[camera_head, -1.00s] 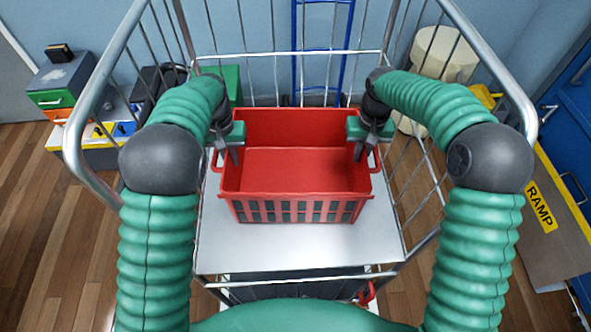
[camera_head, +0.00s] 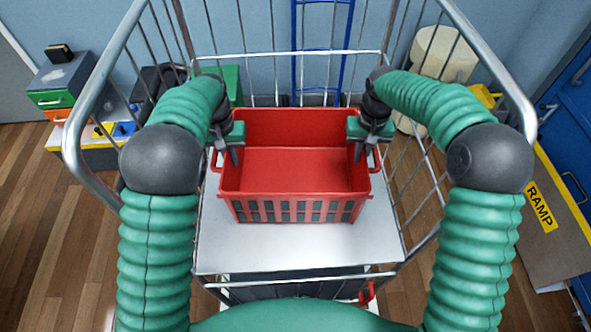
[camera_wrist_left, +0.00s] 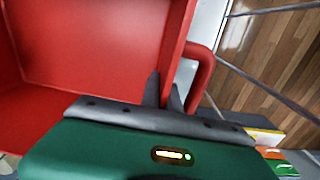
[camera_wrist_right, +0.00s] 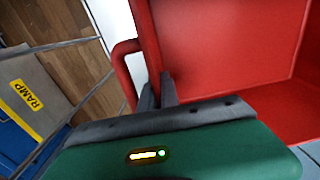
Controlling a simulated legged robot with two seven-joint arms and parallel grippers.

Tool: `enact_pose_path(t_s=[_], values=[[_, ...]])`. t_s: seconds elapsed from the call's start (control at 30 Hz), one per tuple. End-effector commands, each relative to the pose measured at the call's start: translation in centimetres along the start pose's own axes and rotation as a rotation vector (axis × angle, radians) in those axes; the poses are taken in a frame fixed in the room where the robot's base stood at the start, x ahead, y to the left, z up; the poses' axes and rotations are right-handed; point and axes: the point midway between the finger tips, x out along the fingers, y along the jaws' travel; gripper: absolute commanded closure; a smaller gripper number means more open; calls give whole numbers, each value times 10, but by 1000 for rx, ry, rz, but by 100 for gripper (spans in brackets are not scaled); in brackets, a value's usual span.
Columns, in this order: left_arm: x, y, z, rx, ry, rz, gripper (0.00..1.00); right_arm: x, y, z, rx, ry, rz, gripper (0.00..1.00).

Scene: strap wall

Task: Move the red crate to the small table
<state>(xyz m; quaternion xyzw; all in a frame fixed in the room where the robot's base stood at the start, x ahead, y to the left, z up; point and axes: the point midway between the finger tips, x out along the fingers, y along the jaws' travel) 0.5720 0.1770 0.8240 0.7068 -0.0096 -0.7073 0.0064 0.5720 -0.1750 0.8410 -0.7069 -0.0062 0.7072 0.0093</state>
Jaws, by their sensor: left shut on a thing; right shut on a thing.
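The red crate (camera_head: 295,210) is open-topped and empty, with slotted sides and a loop handle at each end. It sits level at the white shelf (camera_head: 300,250) of a wire cart; I cannot tell whether it touches the shelf. My left gripper (camera_head: 232,155) is shut on its left side wall. In the left wrist view the fingers (camera_wrist_left: 164,92) straddle the wall beside the handle (camera_wrist_left: 202,72). My right gripper (camera_head: 360,151) is shut on the right side wall, and the right wrist view shows its fingers (camera_wrist_right: 157,92) there. I cannot make out which thing is the small table.
Metal cart rails (camera_head: 98,95) rise on both sides around my arms, with a front bar (camera_head: 300,280) low down. A drawer unit (camera_head: 62,85) stands left. A ramp (camera_head: 545,205) and blue door (camera_head: 572,125) are right. A cream cylinder (camera_head: 443,55) stands behind. Wooden floor (camera_head: 45,215) is clear at left.

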Motion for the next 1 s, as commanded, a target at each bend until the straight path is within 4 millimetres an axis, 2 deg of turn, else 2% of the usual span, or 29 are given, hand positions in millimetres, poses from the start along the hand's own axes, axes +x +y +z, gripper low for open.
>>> enact_pose_path(t_s=[0.73,0.87,1.0], values=[[-2,1,0,0,1,2,100,0,1,0,1,0,2,100],[-10,1,0,0,2,2,100,-8,1,0,1,1,2,100],[-27,1,0,0,2,2,100,-26,1,0,1,2,2,100]])
